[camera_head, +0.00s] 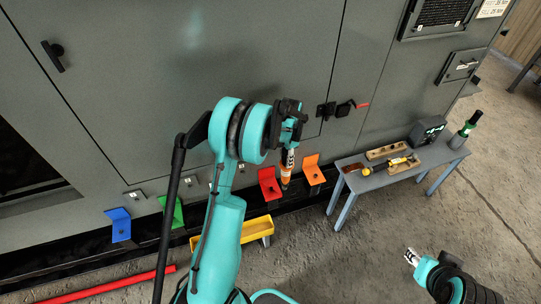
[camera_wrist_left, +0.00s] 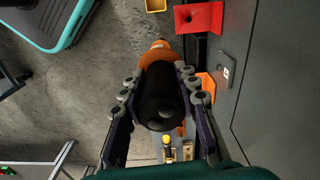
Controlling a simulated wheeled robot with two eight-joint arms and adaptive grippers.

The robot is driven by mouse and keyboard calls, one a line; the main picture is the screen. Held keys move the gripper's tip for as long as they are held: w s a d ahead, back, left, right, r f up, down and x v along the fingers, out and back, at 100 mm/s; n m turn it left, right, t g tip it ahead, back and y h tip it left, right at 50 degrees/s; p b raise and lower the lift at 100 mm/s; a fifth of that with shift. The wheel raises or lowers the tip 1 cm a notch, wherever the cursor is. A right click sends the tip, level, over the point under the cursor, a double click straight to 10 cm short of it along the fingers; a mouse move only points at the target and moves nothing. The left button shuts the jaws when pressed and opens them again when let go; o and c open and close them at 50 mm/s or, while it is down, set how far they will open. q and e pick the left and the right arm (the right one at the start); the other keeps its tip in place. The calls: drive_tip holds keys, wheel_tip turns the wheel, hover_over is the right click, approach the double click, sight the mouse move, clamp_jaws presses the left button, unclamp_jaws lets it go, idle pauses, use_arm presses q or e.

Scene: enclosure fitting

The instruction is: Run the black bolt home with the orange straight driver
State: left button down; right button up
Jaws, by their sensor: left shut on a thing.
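My left gripper (camera_head: 291,132) is shut on the orange driver (camera_head: 287,168), which hangs down from it in front of the cabinet, near the red and orange brackets. In the left wrist view, the black rear end of the driver (camera_wrist_left: 160,102) sits between the fingers of my left gripper (camera_wrist_left: 160,88). Its orange body (camera_wrist_left: 157,50) points away from the camera. The driver's tip is hard to make out. My right gripper (camera_head: 411,256) is low at the right, away from the cabinet; its fingers are too small to read. I cannot make out the black bolt.
A blue (camera_head: 121,226), a green (camera_head: 176,212), a red (camera_head: 269,184) and an orange bracket (camera_head: 314,171) line the cabinet's lower edge. A yellow bin (camera_head: 256,230) stands below. A grey table (camera_head: 387,180) with tools stands right. A red bar (camera_head: 105,286) lies on the floor.

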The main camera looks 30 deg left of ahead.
use_arm(q)
drive_tip(key=w+a+f+m+b, duration=0.1)
drive_tip(key=w+a+f+m, duration=0.4)
drive_tip(key=a, duration=0.4)
wheel_tip(320, 180, down, 8)
drive_tip(key=b, duration=0.4)
drive_tip(key=shift+s+n, duration=0.4)
drive_tip(key=shift+s, duration=0.05)
drive_tip(key=shift+s+a+r, duration=0.1)
drive_tip(key=shift+a, duration=0.1)
drive_tip(key=shift+f+b, duration=1.1)
drive_tip(key=shift+b, duration=0.3)
idle(3.2)
drive_tip(key=shift+r, duration=0.1)
